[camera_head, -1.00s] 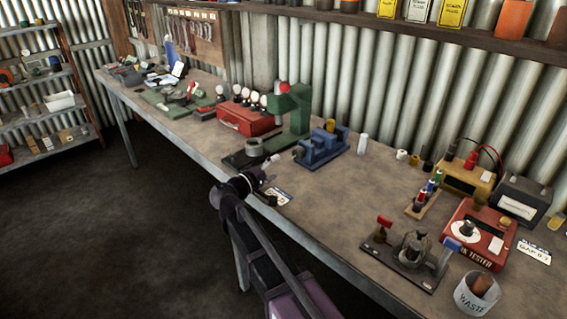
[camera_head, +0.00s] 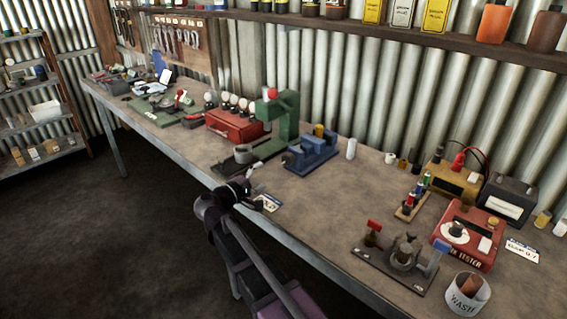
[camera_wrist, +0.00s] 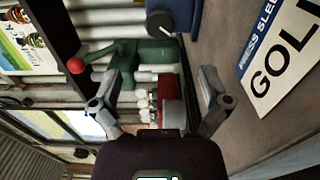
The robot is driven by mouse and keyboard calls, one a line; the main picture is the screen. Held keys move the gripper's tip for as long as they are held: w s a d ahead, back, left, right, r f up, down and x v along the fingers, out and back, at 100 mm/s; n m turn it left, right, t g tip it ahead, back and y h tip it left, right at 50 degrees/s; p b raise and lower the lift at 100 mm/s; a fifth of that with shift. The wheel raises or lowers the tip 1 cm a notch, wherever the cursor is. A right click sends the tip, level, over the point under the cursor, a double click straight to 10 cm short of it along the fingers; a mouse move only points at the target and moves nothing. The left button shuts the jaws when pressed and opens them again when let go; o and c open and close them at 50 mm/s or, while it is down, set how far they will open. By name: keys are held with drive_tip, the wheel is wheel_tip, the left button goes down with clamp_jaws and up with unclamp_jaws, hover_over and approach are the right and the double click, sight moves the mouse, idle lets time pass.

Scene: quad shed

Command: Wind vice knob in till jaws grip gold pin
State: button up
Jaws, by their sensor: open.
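The blue vice (camera_head: 312,155) stands on the bench to the right of the green press. Its dark round knob appears at the top of the wrist view (camera_wrist: 160,22), beside the blue body (camera_wrist: 205,15). A gold-yellow cylinder (camera_head: 319,130) shows at the back of the vice in the head view and may be the gold pin; I cannot tell whether the jaws touch it. My gripper (camera_head: 257,178) is over the bench's front edge, left of and in front of the vice, apart from it. In the wrist view its fingers (camera_wrist: 160,100) are spread and empty.
A lettered card (camera_head: 267,203) lies near my gripper. The green press (camera_head: 285,115) and red gauge box (camera_head: 232,125) stand behind and left. Bare bench lies between.

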sight(285, 161)
drive_tip(key=n, duration=0.4)
drive_tip(key=shift+s+a, duration=0.2)
drive_tip(key=shift+s, duration=0.05)
drive_tip(key=n, duration=0.4)
drive_tip(key=shift+s+a, duration=0.2)
drive_tip(key=shift+s, duration=0.05)
drive_tip(key=n, duration=0.4)
drive_tip(key=shift+s+a, duration=0.2)
drive_tip(key=shift+s, duration=0.05)
drive_tip(key=n, duration=0.3)
drive_tip(key=shift+s+a, duration=0.15)
drive_tip(key=shift+a, duration=0.05)
drive_tip(key=x, duration=1.4)
drive_tip(key=shift+s, duration=0.1)
drive_tip(key=c, duration=1.1)
